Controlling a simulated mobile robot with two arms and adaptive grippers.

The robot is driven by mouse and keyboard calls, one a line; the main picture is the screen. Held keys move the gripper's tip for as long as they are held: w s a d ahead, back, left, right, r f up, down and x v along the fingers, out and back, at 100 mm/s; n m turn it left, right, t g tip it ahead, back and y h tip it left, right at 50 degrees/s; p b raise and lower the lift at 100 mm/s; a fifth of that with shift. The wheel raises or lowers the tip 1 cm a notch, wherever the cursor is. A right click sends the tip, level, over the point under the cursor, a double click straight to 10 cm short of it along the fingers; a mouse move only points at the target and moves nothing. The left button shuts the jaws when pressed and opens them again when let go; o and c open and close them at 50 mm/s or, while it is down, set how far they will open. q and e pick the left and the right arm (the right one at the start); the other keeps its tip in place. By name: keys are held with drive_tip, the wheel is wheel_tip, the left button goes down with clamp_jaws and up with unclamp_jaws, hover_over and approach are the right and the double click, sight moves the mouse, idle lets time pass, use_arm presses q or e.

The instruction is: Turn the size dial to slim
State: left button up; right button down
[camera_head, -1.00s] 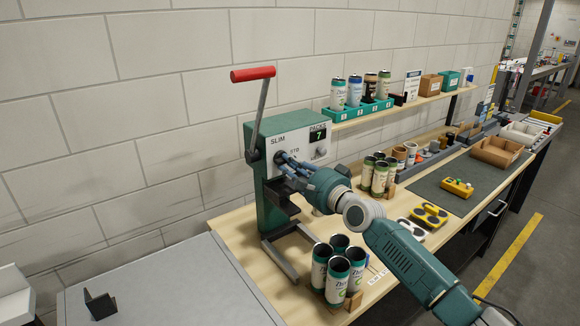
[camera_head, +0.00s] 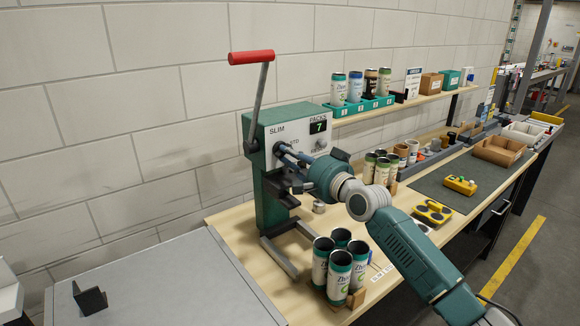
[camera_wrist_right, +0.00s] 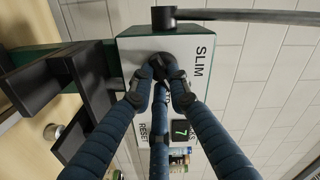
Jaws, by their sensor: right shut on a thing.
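The green press machine (camera_head: 262,200) stands on the wooden workbench, with a red-handled lever (camera_head: 252,58) raised on its left. Its white front panel reads SLIM at upper left, with STD to the right and lower, and a PACKS display (camera_head: 318,127) showing 7. My right gripper (camera_head: 281,151) reaches the panel just below SLIM. In the right wrist view its blue fingers (camera_wrist_right: 162,75) close around the dark size dial (camera_wrist_right: 160,66), which is mostly hidden by the fingertips. The dial's pointer direction cannot be made out. My left gripper is not in view.
Several green-and-white cans (camera_head: 340,262) stand at the bench front, below my right arm. More cans (camera_head: 378,167) stand behind the arm. A shelf (camera_head: 400,105) with cans and boxes runs along the wall. A grey table (camera_head: 165,285) is at left.

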drive_tip(key=shift+w+d+n+b, duration=0.1)
drive_tip(key=shift+n+b, duration=3.5)
drive_tip(key=shift+n, duration=2.7)
drive_tip(key=shift+r, duration=0.1)
drive_tip(key=c, duration=1.7)
unclamp_jaws()
drive_tip(key=shift+o, duration=0.2)
drive_tip(key=v, duration=1.2)
